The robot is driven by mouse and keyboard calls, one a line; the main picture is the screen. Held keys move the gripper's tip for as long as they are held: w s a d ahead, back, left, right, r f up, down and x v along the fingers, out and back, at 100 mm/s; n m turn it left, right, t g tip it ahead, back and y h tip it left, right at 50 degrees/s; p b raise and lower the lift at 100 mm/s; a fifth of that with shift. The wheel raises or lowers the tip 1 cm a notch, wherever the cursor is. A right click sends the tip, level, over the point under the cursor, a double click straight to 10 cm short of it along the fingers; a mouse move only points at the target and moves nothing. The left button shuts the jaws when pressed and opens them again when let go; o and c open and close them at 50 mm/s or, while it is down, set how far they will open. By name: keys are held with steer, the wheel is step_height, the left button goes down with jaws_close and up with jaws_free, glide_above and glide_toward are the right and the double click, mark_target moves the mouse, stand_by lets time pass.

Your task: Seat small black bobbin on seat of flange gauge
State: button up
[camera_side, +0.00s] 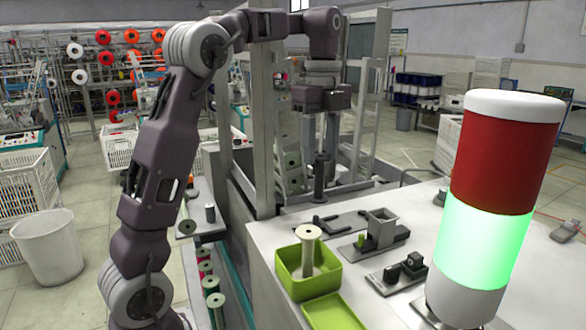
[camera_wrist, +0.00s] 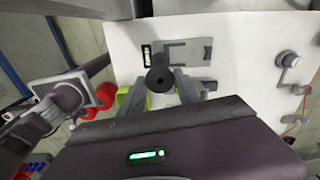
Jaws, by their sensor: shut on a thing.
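The small black bobbin (camera_side: 320,180) hangs upright from my gripper (camera_side: 321,150). My gripper is shut on its upper part. In the wrist view the bobbin (camera_wrist: 158,72) shows end-on between the fingers (camera_wrist: 160,88). In the side view it hangs above the back of the white table, apart from any fixture. A low dark forked fixture (camera_side: 325,223) lies on the table below it, perhaps the flange gauge; I cannot tell for sure. In the wrist view a grey fixture with a notch (camera_wrist: 190,52) lies just beyond the bobbin. Its seat is not clear to me.
A green box (camera_side: 308,281) with a pale bobbin (camera_side: 309,240) stands at the table's front left. A grey block fixture (camera_side: 381,230) and a black clamp-like fixture (camera_side: 400,272) stand to its right. A signal tower (camera_side: 490,210) lit green rises at the front right.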

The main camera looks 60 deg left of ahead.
steer(key=w+d+f, duration=0.1)
steer(key=w+f, duration=0.5)
steer(key=w, duration=0.3)
steer(key=shift+w+f+m, duration=0.15)
steer(key=shift+w+m, duration=0.05)
steer(key=shift+m, duration=0.2)
steer(key=shift+f, duration=0.5)
stand_by(0.8)
steer(key=o, duration=1.1)
